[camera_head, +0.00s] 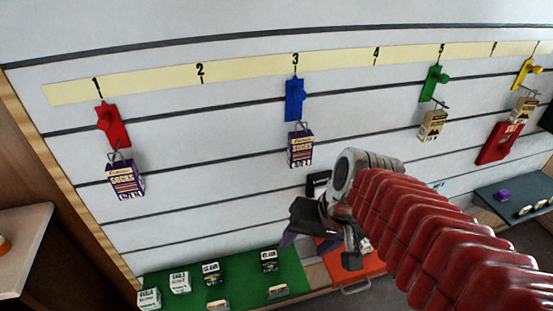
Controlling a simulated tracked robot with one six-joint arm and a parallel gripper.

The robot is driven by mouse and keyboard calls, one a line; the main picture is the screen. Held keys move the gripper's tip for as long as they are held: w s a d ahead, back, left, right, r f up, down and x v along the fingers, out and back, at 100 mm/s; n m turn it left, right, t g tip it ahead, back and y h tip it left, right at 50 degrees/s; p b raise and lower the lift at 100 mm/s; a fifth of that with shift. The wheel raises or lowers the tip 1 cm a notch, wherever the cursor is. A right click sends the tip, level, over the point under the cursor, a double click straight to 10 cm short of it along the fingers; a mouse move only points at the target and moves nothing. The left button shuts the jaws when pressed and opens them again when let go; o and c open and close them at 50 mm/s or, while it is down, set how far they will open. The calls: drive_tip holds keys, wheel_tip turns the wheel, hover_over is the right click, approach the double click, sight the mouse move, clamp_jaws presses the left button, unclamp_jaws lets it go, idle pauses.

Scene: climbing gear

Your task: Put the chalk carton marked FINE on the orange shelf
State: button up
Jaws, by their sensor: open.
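Several small black-and-white cartons stand on a green mat (245,284) at the bottom. They include a far-left carton (149,298), its neighbour (180,282), a middle one (213,273) and one at the right (269,260). Two more cartons (218,305) (278,292) are nearer the bottom edge. Their print is too small to tell which says FINE. An orange surface (352,276) with a grey handle-like bar lies right of the mat, partly behind my gripper; it may be the orange shelf. My gripper (318,243) is open, with nothing seen between its fingers, right of the cartons.
On the white numbered wall, a red hook (113,125) and a blue hook (295,100) hold purple sock packs. A green hook (434,82) and a yellow hook (528,71) hold tan packs. A dark shelf (515,190) is at right; a wooden ledge (25,235) is at left.

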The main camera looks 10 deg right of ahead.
drive_tip(key=r+n, duration=0.1)
drive_tip(key=r, duration=0.1)
drive_tip(key=r+n+t+h, duration=0.1)
drive_tip(key=s+r+n+t+h, duration=0.1)
drive_tip(key=r, duration=0.1)
drive_tip(key=shift+d+r+n, duration=0.15)
drive_tip(key=shift+r+n, duration=0.15)
drive_tip(key=shift+r, duration=0.05)
drive_tip(key=shift+c, duration=0.4)
